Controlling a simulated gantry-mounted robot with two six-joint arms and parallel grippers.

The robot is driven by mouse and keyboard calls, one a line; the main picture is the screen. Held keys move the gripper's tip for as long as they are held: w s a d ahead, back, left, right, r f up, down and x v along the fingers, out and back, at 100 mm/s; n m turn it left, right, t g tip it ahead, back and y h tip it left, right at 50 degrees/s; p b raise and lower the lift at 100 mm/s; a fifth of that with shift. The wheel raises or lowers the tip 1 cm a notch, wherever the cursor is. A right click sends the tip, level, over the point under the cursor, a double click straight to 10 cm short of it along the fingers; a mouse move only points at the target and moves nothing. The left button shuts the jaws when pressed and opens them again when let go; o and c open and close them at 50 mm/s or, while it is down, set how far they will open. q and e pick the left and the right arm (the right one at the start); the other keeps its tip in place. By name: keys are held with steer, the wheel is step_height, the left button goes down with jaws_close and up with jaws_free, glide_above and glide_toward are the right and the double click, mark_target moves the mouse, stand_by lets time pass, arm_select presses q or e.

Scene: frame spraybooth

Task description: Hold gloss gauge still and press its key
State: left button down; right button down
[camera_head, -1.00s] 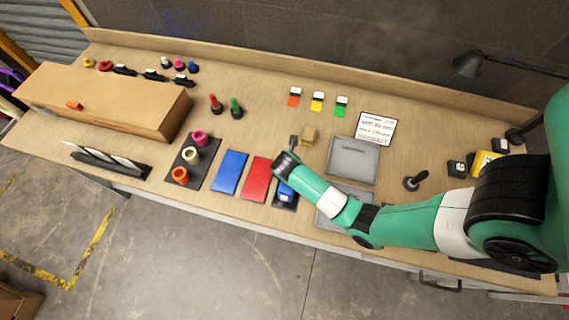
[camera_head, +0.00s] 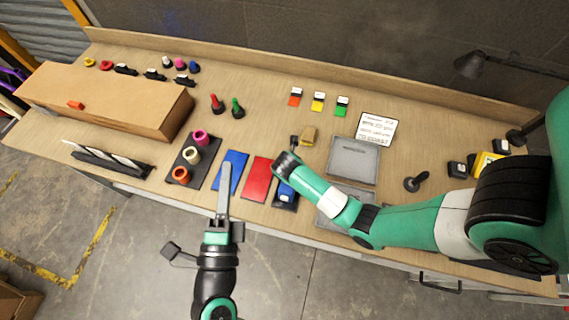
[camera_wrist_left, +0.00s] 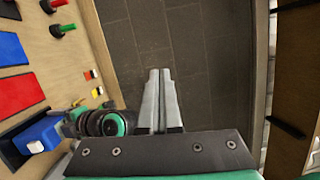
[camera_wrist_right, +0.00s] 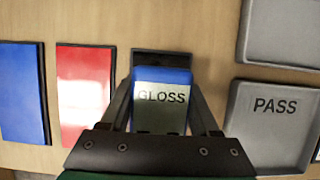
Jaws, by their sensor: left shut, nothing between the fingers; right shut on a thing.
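The gloss gauge (camera_wrist_right: 161,90) is a blue block with a pale face lettered GLOSS, standing on a dark plate (camera_wrist_right: 162,58). In the head view the gauge (camera_head: 287,192) is partly hidden by my right arm. My right gripper (camera_wrist_right: 162,80) is shut on the gauge, a finger on each side of it. I cannot make out the key. My left gripper (camera_head: 226,167) is shut and empty, over the blue panel at the bench's front edge. In the left wrist view its fingertips (camera_wrist_left: 160,72) are together, and the gauge (camera_wrist_left: 38,140) is at lower left.
A blue panel (camera_head: 236,165) and a red panel (camera_head: 257,180) lie left of the gauge. A grey PASS tray (camera_wrist_right: 275,118) lies to its right, another tray (camera_head: 352,158) behind. My right arm covers the bench's front right.

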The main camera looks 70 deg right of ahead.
arm_select(q)
steer(key=s+d+f+m+g+y, duration=0.1)
steer(key=s+f+g+y, duration=0.35)
steer(key=f, duration=1.05)
arm_select(e)
steer(key=shift+s+f, duration=0.1)
steer(key=shift+f, duration=0.05)
arm_select(q)
steer(key=g+y, duration=0.1)
steer(key=y, duration=0.2)
glide_toward(284, 200)
steer(key=f, duration=0.1)
steer(key=shift+m+h, duration=0.25)
steer(key=shift+m, duration=0.15)
steer(key=shift+f+x, duration=0.2)
steer(key=shift+x, duration=2.6)
steer(key=shift+a, duration=0.15)
steer(key=shift+w+d, duration=0.15)
steer(key=shift+d, duration=0.35)
steer(key=shift+s+a, duration=0.15)
steer(key=shift+a, duration=1.1)
steer(key=shift+s+a, duration=0.15)
steer(key=shift+a, duration=1.1)
